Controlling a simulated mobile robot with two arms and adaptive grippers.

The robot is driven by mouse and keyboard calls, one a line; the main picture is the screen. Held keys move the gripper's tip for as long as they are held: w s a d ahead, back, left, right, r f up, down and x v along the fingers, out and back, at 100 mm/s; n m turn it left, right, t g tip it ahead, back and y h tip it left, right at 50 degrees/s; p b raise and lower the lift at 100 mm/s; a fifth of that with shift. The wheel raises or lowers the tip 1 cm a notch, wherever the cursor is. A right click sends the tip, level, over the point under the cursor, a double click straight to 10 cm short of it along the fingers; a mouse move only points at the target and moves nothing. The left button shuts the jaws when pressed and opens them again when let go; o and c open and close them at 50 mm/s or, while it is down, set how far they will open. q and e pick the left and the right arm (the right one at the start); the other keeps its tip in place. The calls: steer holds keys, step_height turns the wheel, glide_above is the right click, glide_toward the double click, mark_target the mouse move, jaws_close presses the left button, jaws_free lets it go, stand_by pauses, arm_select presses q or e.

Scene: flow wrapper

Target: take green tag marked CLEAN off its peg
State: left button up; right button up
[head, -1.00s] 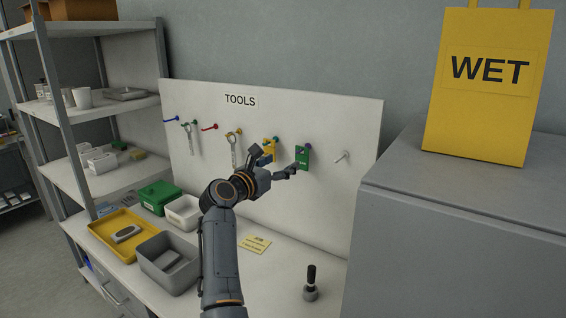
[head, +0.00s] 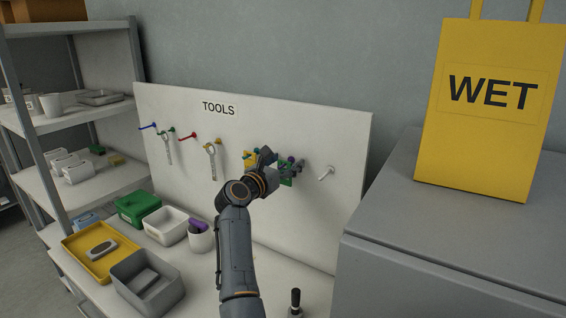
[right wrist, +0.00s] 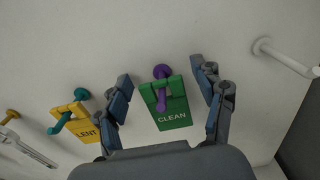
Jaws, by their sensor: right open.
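The green tag marked CLEAN (right wrist: 172,116) hangs on a purple peg (right wrist: 162,88) in the right wrist view. In the head view the green tag (head: 286,181) is mostly hidden behind my right gripper (head: 279,162). My right gripper is open, and its fingers (right wrist: 163,80) stand to the left and right of the tag with gaps visible; I see no clear contact. My left gripper is in neither view.
A yellow tag (right wrist: 79,123) on a teal peg (right wrist: 63,121) hangs close left of my gripper's left finger. An empty white peg (right wrist: 285,57) sticks out at right. The grey cabinet (head: 455,240) with the yellow WET bag (head: 492,100) stands right of the board (head: 185,112).

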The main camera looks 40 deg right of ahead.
steer(key=shift+a+r, duration=0.1)
steer(key=shift+a, duration=0.05)
steer(key=shift+s+a, duration=0.1)
steer(key=shift+a, duration=0.05)
steer(key=shift+c, duration=1)
steer(key=shift+r, duration=0.1)
steer(key=c, duration=1)
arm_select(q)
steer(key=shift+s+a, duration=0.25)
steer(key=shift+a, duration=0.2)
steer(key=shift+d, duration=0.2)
arm_select(e)
steer(key=shift+r, duration=0.35)
